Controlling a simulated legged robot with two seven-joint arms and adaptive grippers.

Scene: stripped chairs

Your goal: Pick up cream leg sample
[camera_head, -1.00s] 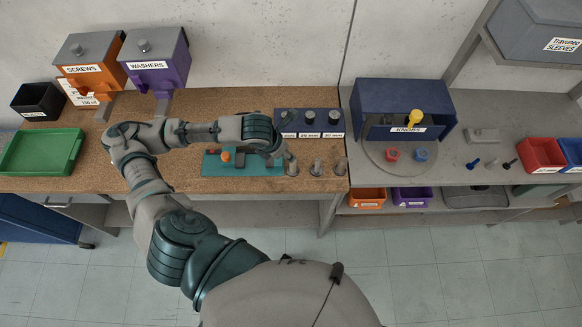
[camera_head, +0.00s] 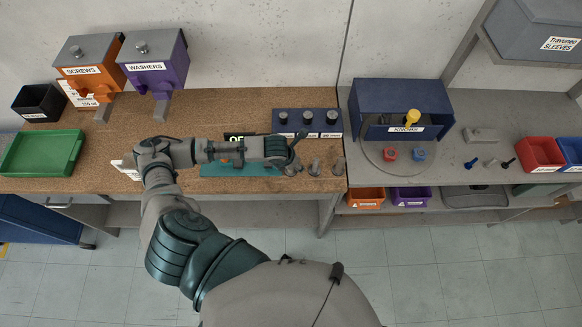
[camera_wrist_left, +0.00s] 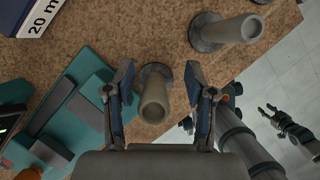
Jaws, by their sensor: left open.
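My left gripper (camera_head: 293,160) is over the front right of the cork bench top. In the left wrist view its two fingers (camera_wrist_left: 159,74) are open, one on each side of a beige-grey leg sample (camera_wrist_left: 155,100) with a round base. I see no clear contact with it. A second, greyer leg sample (camera_wrist_left: 232,31) stands beyond the right finger. In the head view two leg samples (camera_head: 315,167) (camera_head: 338,165) stand right of the gripper; the gripper partly hides the spot beside them. I cannot tell for sure which is cream.
A teal fixture (camera_wrist_left: 88,95) lies left of the fingers. A dark blue block of posts (camera_head: 330,131) with size labels stands behind the samples. The bench's front edge is close to them. A green tray (camera_head: 40,172) is far left; a grey bench with a knobs box (camera_head: 380,92) is right.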

